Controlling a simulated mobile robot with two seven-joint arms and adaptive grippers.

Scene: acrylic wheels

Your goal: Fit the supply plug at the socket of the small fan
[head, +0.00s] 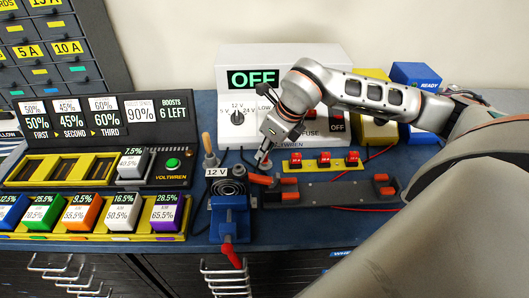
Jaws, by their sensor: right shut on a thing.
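The small fan (233,187) is a dark round-grilled unit beside a white 12 V label (217,172), just behind a blue vise (229,216). Its socket is too small to make out. My right gripper (263,158) points down just behind and to the right of the fan, apparently shut on the supply plug, which the fingers mostly hide. I cannot tell whether the plug touches the socket. A red-orange piece (261,179) lies right below the fingertips, beside the fan. My left gripper is out of view.
A white supply box (252,56) reading OFF stands behind. A yellow strip with several red parts (324,158) and a dark rail with orange clips (334,191) lie right of the fan. A rack of coloured blocks (86,238) fills the left. A wooden-handled tool (208,146) stands near the fan.

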